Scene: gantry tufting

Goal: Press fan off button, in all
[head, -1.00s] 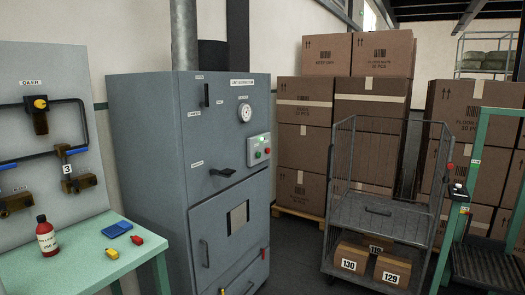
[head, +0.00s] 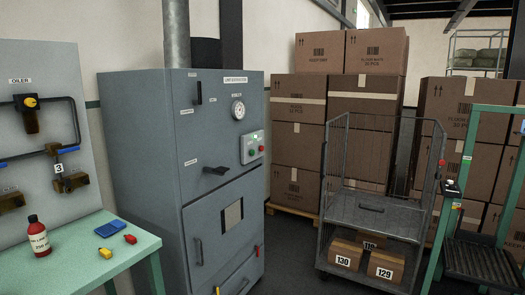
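The grey-blue lint extractor cabinet (head: 145,150) stands left of the middle. A small light control panel (head: 253,146) is on its front at the right side. The panel carries a red button (head: 261,148), a green button (head: 251,152) and a lit green lamp (head: 255,137) above them. The button lettering is too small to read. Neither of my grippers is in view, and nothing covers the panel.
A green table (head: 100,255) with a red bottle (head: 38,236) stands at the left front. A wire cage trolley (head: 375,213) with numbered boxes stands right of the cabinet. Stacked cartons (head: 300,105) fill the back. Dark floor shows between cabinet and trolley.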

